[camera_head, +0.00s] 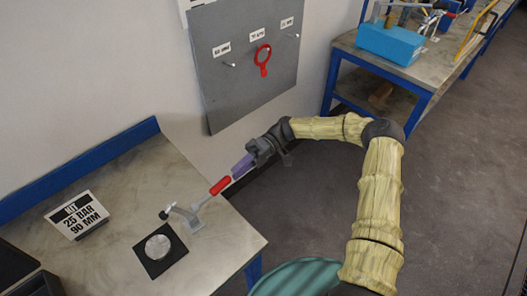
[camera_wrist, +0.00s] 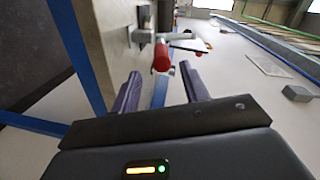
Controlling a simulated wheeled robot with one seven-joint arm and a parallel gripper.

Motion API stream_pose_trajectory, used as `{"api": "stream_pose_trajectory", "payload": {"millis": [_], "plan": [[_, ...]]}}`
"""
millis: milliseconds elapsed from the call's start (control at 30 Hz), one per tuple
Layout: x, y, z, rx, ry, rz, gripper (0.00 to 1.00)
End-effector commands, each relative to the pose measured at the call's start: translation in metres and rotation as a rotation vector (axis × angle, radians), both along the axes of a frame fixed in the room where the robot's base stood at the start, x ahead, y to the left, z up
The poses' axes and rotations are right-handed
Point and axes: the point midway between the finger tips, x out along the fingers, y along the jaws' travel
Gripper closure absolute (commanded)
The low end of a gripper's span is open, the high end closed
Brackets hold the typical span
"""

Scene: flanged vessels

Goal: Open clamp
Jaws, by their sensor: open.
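The clamp (camera_head: 184,215) is a metal toggle clamp on the steel-topped table, with a red handle (camera_head: 220,185) pointing toward my gripper. Beside it a black square plate (camera_head: 149,262) carries a round silver disc (camera_head: 158,246). My gripper (camera_head: 240,167) has purple fingers and is at the handle's free end. In the wrist view the red handle (camera_wrist: 161,56) shows end-on, between and just beyond my open fingertips (camera_wrist: 160,72). I cannot tell whether the fingers touch it.
A sign reading 25 BAR 90 MM (camera_head: 77,214) stands on the table (camera_head: 215,245). A grey panel (camera_head: 250,85) with a red hanging tool (camera_head: 263,60) is on the wall behind. A second bench (camera_head: 350,45) with a blue box (camera_head: 390,42) stands at the upper right.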

Motion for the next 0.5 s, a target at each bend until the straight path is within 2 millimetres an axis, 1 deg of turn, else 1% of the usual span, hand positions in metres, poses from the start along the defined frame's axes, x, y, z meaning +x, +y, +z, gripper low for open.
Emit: {"api": "stream_pose_trajectory", "payload": {"millis": [33, 200, 400, 500], "plan": [[0.008, -0.008, -0.002, -0.001, -0.002, -0.004, 0.55], [0.03, -0.033, 0.003, -0.001, -0.003, -0.004, 0.55], [0.054, -0.061, 0.009, -0.001, -0.001, -0.002, 0.55], [0.062, -0.07, 0.011, -0.001, 0.0, -0.001, 0.55]]}}
